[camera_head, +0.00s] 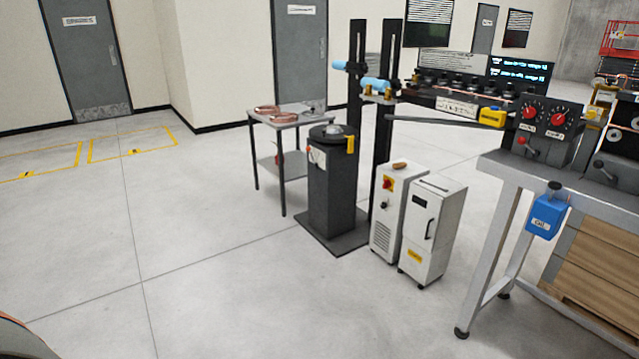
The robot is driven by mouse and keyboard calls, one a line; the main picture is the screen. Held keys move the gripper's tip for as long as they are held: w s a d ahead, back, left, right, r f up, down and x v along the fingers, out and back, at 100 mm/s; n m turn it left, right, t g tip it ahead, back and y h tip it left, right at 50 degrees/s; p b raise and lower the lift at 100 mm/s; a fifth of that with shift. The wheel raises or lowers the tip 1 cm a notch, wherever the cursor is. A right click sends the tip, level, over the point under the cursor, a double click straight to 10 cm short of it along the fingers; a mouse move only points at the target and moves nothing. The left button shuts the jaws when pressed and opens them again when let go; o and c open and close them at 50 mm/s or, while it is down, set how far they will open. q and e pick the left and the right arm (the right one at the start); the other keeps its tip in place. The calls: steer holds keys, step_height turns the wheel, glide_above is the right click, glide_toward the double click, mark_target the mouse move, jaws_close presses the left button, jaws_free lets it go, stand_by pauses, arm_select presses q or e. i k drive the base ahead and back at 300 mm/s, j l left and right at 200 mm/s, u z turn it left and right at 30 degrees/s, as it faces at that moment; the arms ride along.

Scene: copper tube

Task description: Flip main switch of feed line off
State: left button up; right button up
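A white floor cabinet (386,222) carries a red rotary switch on a yellow plate (388,183), with a dark knob below it. I cannot read the switch position at this size. A grey control box (543,135) on the bench at the right has two red dials (529,112) and a small red-tipped lever (521,140). I cannot tell from labels which of these is the feed line's main switch. Neither of my grippers is in view.
A second white cabinet (432,232) stands beside the first. A dark pedestal (332,190) and a small table (277,122) with copper coils stand to the left. A blue box (546,215) hangs at the bench (510,172). The floor in front and left is clear.

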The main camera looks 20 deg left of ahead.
mark_target(386, 184)
steer(key=u, duration=0.35)
steer(key=i+j+z, duration=0.1)
steer(key=i+j, duration=0.5)
steer(key=i, duration=0.3)
steer(key=i+j+z, duration=0.1)
steer(key=i+j, duration=0.6)
steer(key=i, duration=0.2)
steer(key=i+j, duration=0.9)
steer(key=i, duration=0.5)
steer(key=l+z, duration=0.05)
